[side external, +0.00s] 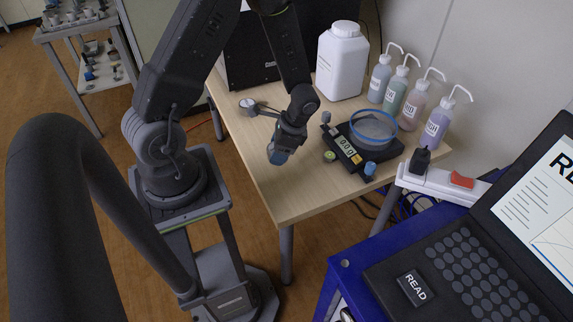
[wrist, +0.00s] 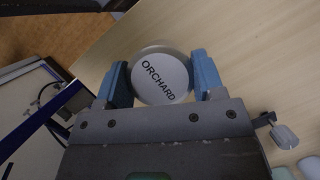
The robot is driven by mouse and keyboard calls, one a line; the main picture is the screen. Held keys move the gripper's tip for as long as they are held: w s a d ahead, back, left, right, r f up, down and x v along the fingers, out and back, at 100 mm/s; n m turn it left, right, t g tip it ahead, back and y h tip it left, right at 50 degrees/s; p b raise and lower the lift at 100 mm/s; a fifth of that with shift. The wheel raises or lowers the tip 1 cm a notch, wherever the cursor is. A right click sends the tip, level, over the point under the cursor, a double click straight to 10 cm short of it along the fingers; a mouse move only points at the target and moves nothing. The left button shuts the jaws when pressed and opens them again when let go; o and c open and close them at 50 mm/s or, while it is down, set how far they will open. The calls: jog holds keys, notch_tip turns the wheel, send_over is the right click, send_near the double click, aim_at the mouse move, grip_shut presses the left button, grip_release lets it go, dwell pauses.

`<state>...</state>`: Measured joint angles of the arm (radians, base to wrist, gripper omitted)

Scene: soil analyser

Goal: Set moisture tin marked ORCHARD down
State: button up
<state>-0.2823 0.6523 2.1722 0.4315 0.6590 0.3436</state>
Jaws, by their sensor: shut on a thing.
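My gripper (wrist: 160,82) is shut on the moisture tin marked ORCHARD (wrist: 157,78), with one blue finger on each side of it. The tin's round pale lid faces the wrist camera and its black lettering is readable. In the side external view, my gripper (side external: 279,155) is low by the left edge of the wooden table (side external: 290,196). The tin is hard to make out there, behind the blue fingers. I cannot tell whether the tin touches the tabletop.
A black balance (side external: 347,152) with a blue-rimmed sieve (side external: 374,127) stands right of my gripper. A white jug (side external: 341,65) and several wash bottles (side external: 437,120) stand behind. A small dial-like item (side external: 248,105) lies at the back left. The table's front part is bare.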

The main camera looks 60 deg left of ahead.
aim_at(281, 174)
jog(key=shift+w+d+f, duration=0.8)
jog(key=shift+d+f, duration=0.05)
jog(key=shift+d, duration=0.05)
jog(key=shift+f, duration=1.85)
jog(key=shift+f, duration=0.1)
jog(key=o, duration=1)
jog(key=w+d+r+n+t, duration=0.1)
jog(key=d+r+t, duration=0.15)
jog(key=r, duration=1.05)
jog(key=d+r+n+t, duration=0.2)
jog(key=d+r, duration=0.2)
jog(key=r, duration=1)
jog(key=s+d+r+t, duration=0.1)
jog(key=s+r, duration=0.1)
jog(key=s, duration=0.1)
jog(key=s+d+r+n+t+h, duration=0.1)
jog(key=s+d+r+t, duration=0.1)
jog(key=s+r, duration=0.1)
jog(key=s+d+r+n+t+h, duration=0.1)
jog(key=s+r+t, duration=0.1)
jog(key=r, duration=0.1)
jog(key=shift+s+d, duration=0.15)
jog(key=shift+s, duration=0.25)
